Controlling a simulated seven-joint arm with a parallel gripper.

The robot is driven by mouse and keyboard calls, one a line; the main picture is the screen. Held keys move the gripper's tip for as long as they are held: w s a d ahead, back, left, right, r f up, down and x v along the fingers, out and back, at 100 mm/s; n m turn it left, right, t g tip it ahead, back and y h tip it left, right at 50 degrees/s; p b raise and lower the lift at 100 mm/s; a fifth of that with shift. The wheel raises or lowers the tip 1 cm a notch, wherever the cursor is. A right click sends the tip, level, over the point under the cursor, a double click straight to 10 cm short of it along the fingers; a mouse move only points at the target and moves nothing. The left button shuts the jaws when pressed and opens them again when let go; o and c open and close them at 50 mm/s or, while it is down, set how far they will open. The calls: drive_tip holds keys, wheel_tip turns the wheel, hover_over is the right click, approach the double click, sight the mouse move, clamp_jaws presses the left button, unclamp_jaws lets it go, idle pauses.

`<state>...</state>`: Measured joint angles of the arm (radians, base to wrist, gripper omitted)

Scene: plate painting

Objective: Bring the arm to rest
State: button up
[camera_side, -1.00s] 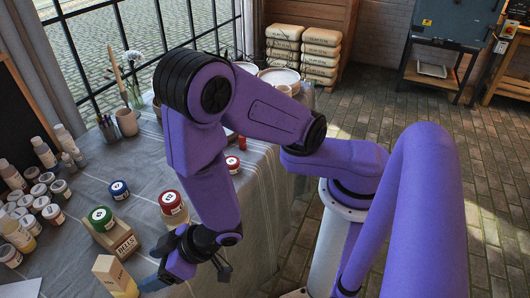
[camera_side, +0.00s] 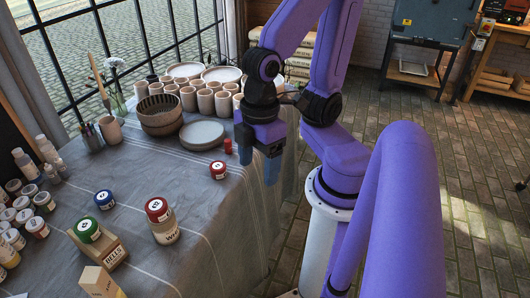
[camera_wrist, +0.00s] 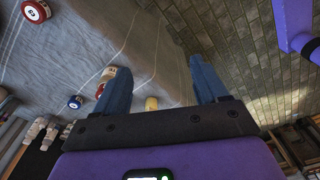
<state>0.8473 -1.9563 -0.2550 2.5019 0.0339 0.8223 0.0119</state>
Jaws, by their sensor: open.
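My gripper (camera_side: 258,163) hangs at the right edge of the cloth-covered table, its two blue fingers pointing down. The fingers stand apart with nothing between them. In the wrist view the open fingers of my gripper (camera_wrist: 160,68) frame cloth and brick floor. My arm is raised and folded, with the gripper close to its base column.
Bowls (camera_side: 160,113) and cups stand behind. Brick floor (camera_side: 450,200) lies right.

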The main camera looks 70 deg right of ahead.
drive_tip(key=shift+s+d+r, duration=0.15)
drive_tip(key=shift+d+r, duration=0.05)
drive_tip(key=shift+d, duration=0.35)
drive_tip(key=shift+s+d+r, duration=0.15)
drive_tip(key=shift+d+r, duration=0.05)
drive_tip(key=shift+d, duration=0.35)
